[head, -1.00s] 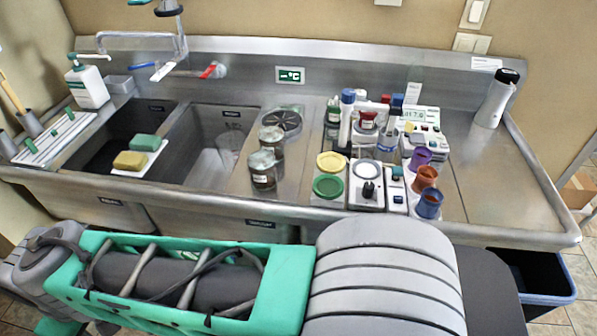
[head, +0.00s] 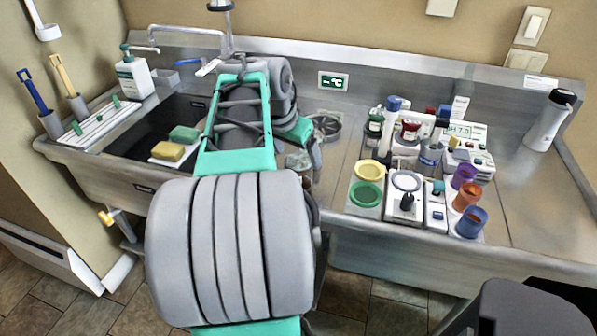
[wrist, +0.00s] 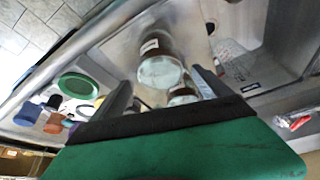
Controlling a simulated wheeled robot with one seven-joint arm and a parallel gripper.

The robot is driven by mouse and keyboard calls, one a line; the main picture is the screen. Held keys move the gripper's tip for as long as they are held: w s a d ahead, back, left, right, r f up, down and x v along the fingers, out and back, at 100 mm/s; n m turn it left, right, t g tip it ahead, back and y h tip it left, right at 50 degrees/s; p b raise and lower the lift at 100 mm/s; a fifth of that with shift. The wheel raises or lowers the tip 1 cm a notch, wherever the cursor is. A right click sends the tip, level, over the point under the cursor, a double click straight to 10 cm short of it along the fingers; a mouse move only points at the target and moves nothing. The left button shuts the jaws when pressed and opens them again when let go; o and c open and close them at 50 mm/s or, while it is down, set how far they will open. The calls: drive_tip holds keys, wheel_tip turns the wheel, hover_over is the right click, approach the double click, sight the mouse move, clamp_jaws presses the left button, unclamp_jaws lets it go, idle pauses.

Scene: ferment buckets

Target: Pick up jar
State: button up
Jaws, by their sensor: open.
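Two glass jars with pale lids stand on the steel counter beside the sink. In the wrist view, one jar (wrist: 161,70) with a label shows beyond and between my fingers, and the second jar (wrist: 182,95) shows lower, partly hidden by the right finger. In the head view, one jar (head: 298,160) shows beside my arm's end; the other I cannot make out behind my arm. My gripper (wrist: 162,80) is open, its fingers apart with nothing clearly held. Whether a finger touches a jar I cannot tell.
Right of the jars stand a yellow cup (head: 369,170), a green ring-topped cup (head: 366,194), and purple, orange and blue cups (head: 471,222). A sink holding a sponge tray (head: 172,159) is left. A white flask (head: 549,122) stands far right, with bare counter before it.

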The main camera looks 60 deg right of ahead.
drive_tip(key=x, duration=0.7)
drive_tip(key=shift+w+a, duration=0.15)
drive_tip(key=c, duration=1.6)
